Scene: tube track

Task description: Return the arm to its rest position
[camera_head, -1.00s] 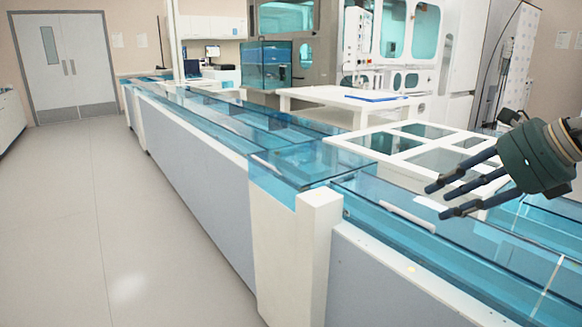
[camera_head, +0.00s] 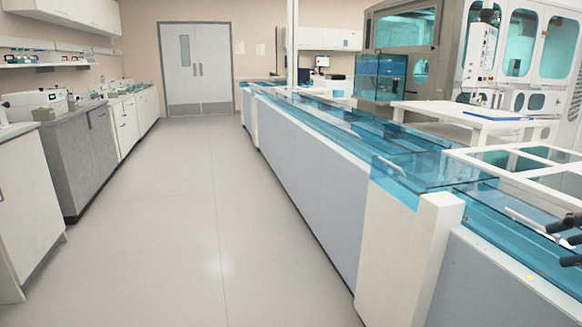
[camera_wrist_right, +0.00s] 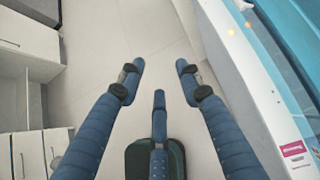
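My right gripper (camera_head: 568,230) shows only by its dark fingertips at the right edge of the head view, over the blue-topped track (camera_head: 440,172). In the right wrist view my right gripper (camera_wrist_right: 160,68) has its blue fingers spread apart with nothing between them. Pale floor (camera_wrist_right: 160,30) shows beyond the fingertips. The rest of the right arm is out of the head view. My left gripper is in neither view.
The track's white end post (camera_head: 410,260) and grey side panels (camera_head: 310,165) border the aisle. The aisle floor (camera_head: 190,220) is clear. Cabinets (camera_head: 85,160) line the left side. A white table (camera_head: 460,112) stands behind the track.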

